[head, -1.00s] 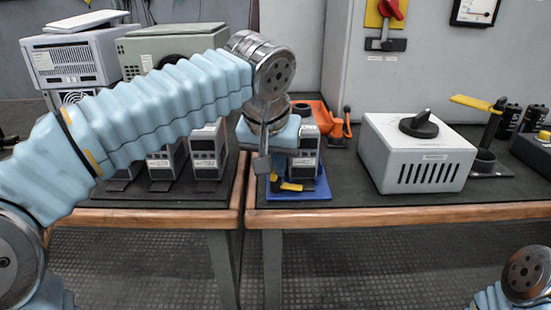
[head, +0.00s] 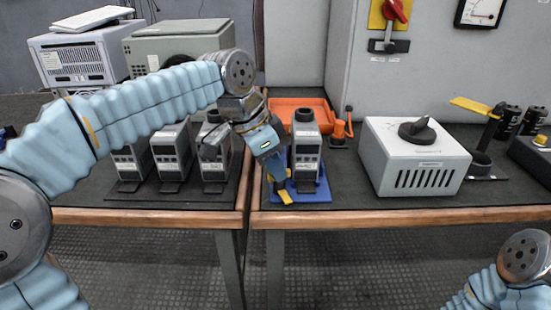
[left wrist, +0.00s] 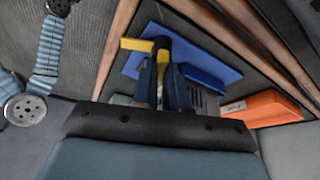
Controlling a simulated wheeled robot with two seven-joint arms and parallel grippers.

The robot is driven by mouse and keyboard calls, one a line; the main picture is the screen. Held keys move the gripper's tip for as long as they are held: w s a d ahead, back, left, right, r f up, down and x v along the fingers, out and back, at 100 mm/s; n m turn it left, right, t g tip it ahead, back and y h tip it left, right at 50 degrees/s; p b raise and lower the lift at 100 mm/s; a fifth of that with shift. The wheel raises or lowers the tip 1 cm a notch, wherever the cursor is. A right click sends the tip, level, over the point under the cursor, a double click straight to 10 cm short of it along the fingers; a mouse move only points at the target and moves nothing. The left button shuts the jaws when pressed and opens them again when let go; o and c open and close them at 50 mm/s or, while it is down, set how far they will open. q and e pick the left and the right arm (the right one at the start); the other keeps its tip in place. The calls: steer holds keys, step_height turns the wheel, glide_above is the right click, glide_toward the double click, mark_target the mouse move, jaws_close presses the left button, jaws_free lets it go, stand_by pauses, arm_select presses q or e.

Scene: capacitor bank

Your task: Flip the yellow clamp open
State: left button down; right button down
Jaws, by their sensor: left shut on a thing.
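The yellow clamp (head: 285,196) is a small yellow lever with a dark part, at the front left of a blue mat (head: 315,194) beside a grey unit with a black round top (head: 306,145). My left gripper (head: 279,179) reaches down to it from the upper left, with its fingers shut on it. In the left wrist view, the fingers (left wrist: 166,86) meet the clamp's dark part, and its yellow bar (left wrist: 136,45) sticks out to the left. The fingers hide part of the clamp. My right gripper is not in view; only part of my right arm shows at the lower right.
Several similar grey units (head: 172,152) stand on the left bench. An orange tray (head: 290,108) lies behind the mat. A white box with a black knob (head: 416,155) and a stand with a raised yellow lever (head: 472,105) are to the right. The wooden bench edge (head: 400,214) runs in front.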

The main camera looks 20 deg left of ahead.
arm_select(q)
steer(key=shift+w+a+m+g+h+p, duration=0.15)
steer(key=shift+m+g+p, duration=0.25)
steer(key=shift+m, duration=0.6)
steer(key=shift+d+m+g+h+p, duration=0.1)
steer(key=shift+m+g+h+p, duration=0.3)
steer(key=shift+m, duration=0.6)
steer(key=c, duration=1.2)
jaws_free()
steer(key=shift+o, duration=0.2)
steer(key=p+v, duration=0.3)
steer(key=v, duration=1)
steer(key=shift+r, duration=0.4)
steer(key=shift+y, duration=0.25)
